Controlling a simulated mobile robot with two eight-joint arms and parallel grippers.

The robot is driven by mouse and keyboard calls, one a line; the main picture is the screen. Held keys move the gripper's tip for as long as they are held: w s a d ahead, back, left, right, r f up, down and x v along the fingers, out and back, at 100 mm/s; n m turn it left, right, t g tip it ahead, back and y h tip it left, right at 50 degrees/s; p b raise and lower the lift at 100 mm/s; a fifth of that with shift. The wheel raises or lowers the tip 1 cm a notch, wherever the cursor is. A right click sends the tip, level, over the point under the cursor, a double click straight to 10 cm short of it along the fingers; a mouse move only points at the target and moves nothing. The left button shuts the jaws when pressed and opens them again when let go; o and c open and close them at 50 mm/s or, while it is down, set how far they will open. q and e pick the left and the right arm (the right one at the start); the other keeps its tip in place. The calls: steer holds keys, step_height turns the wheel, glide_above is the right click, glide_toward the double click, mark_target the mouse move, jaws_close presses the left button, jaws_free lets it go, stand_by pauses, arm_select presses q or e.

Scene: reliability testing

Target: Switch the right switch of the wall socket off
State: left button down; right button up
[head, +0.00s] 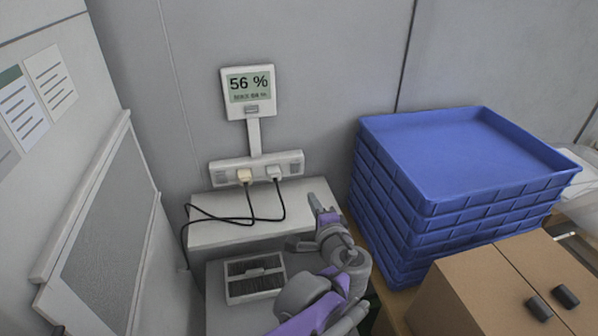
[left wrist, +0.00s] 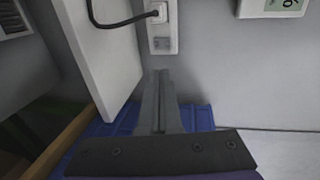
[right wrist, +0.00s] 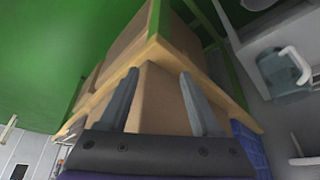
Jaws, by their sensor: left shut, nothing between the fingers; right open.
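The wall socket (head: 257,168) is a white strip on the grey wall, with a beige plug (head: 244,176) and a white plug (head: 274,172) side by side. Its right switch (head: 295,167) is at the right end; it also shows in the left wrist view (left wrist: 162,44). I cannot tell the switch's position. My left gripper (head: 318,205) is shut and empty, below and right of the socket, apart from it. Its closed fingers (left wrist: 160,75) point toward the switch end in the left wrist view. My right gripper (right wrist: 158,78) is open, before a cardboard box.
A display reading 56 % (head: 248,90) is above the socket. Black cables run from the plugs over a white box (head: 215,232). Stacked blue trays (head: 460,205) stand close right of my left gripper. A cardboard box (head: 455,300) is in front of them.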

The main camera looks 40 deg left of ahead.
mark_target(297, 165)
arm_select(q)
steer(key=x, duration=0.8)
steer(key=r+x, duration=0.1)
steer(key=x, duration=0.4)
steer(key=shift+a, duration=0.15)
steer(key=shift+w+a, duration=0.25)
steer(key=shift+a, duration=0.1)
steer(key=shift+w+a+r, duration=0.15)
steer(key=shift+a+r, duration=0.05)
steer(key=shift+r, duration=0.05)
steer(key=shift+w+f, duration=0.1)
